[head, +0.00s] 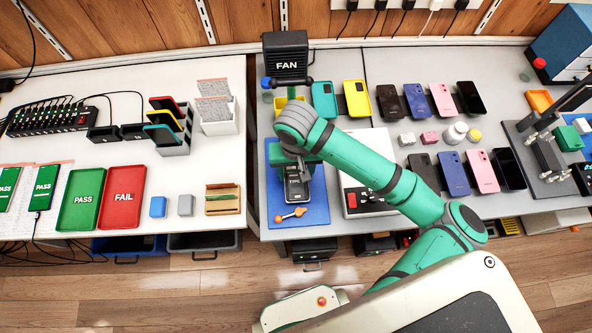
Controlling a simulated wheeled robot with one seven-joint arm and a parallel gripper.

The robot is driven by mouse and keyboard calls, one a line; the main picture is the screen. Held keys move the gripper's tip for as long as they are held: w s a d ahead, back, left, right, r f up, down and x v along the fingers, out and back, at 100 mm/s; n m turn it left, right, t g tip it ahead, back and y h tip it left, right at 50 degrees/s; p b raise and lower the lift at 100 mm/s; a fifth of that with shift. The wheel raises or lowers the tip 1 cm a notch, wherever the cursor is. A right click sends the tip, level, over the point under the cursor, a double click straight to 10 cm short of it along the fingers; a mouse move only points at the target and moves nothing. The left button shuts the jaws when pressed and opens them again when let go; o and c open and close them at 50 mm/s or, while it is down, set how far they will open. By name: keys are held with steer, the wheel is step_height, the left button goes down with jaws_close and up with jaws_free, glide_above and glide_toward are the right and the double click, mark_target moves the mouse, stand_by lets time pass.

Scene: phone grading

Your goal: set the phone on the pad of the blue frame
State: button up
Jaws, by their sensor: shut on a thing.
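A blue rectangular mat or frame (318,212) lies flat on the grey table below my arm. My gripper (298,172) points down over its middle, below the grey wrist. It is shut on a dark phone (297,190) with a pale edge, whose lower part shows in front of the fingers. The wrist and fingers hide the rest of the phone and any pad under it. I cannot tell whether the phone touches the blue surface or hangs just above it.
An orange-handled tool (291,214) lies at the mat's front. A black fan (286,58) stands behind. A white box with a red panel (362,199) is close on the right. Rows of phones (442,100) lie farther right. PASS (80,217) and FAIL (122,214) trays sit left, on the white table.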

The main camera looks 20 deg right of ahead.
stand_by(0.4)
steer(key=o, duration=1.6)
steer(key=shift+r, duration=0.55)
step_height(320, 180, up, 7)
stand_by(0.5)
stand_by(0.8)
